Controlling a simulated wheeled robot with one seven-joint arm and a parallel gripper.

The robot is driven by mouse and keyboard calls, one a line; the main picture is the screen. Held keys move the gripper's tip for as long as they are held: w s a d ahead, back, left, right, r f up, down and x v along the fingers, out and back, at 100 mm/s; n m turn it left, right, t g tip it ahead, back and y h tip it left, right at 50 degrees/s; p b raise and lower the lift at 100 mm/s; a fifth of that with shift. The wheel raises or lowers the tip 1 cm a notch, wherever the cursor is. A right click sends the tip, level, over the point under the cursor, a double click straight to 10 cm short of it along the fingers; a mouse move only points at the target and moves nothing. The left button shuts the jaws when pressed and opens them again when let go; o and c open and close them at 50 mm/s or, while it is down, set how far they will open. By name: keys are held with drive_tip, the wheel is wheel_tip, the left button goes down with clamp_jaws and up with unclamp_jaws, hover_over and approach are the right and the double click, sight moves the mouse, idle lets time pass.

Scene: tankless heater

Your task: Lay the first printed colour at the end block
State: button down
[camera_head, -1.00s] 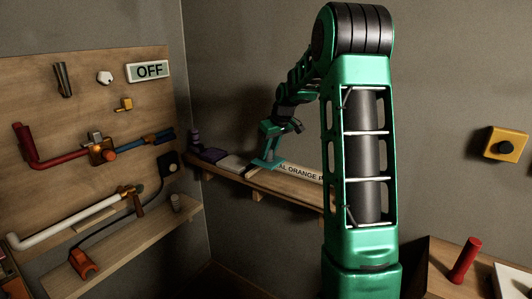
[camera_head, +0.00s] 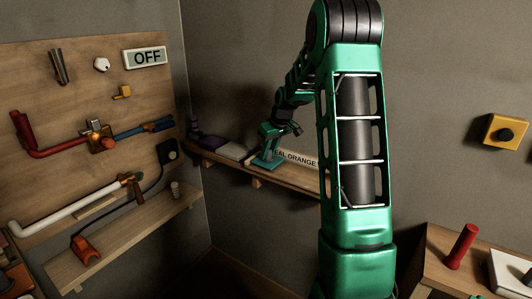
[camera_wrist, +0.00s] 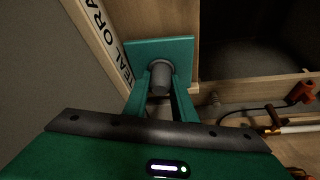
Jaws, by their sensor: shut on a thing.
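In the wrist view my gripper (camera_wrist: 160,82) is shut on the grey knob of a square teal tile (camera_wrist: 182,49). The tile is over the wooden shelf (camera_wrist: 165,17), beside the printed strip (camera_wrist: 104,35), where "TEAL ORA" is readable. In the head view my gripper (camera_head: 272,139) and the teal tile (camera_head: 265,163) are near the left end of the strip (camera_head: 297,158); my arm hides the strip's right part. I cannot tell whether the tile touches the shelf. A purple tile (camera_head: 233,151) lies to the left. The end block is not clearly distinguishable.
A dark knobbed piece (camera_head: 195,130) stands at the shelf's far left. On the left, a pipe board (camera_head: 85,90) carries an OFF sign (camera_head: 147,57) and a lower ledge (camera_head: 135,235). A red cylinder (camera_head: 462,246) stands on a surface at right. The shelf right of my gripper is partly hidden.

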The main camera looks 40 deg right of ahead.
drive_tip(key=shift+f, duration=0.4)
idle(0.4)
drive_tip(key=c, duration=1.4)
unclamp_jaws()
drive_tip(key=v, duration=1)
drive_tip(key=shift+s+r, duration=0.15)
drive_tip(key=shift+r, duration=0.1)
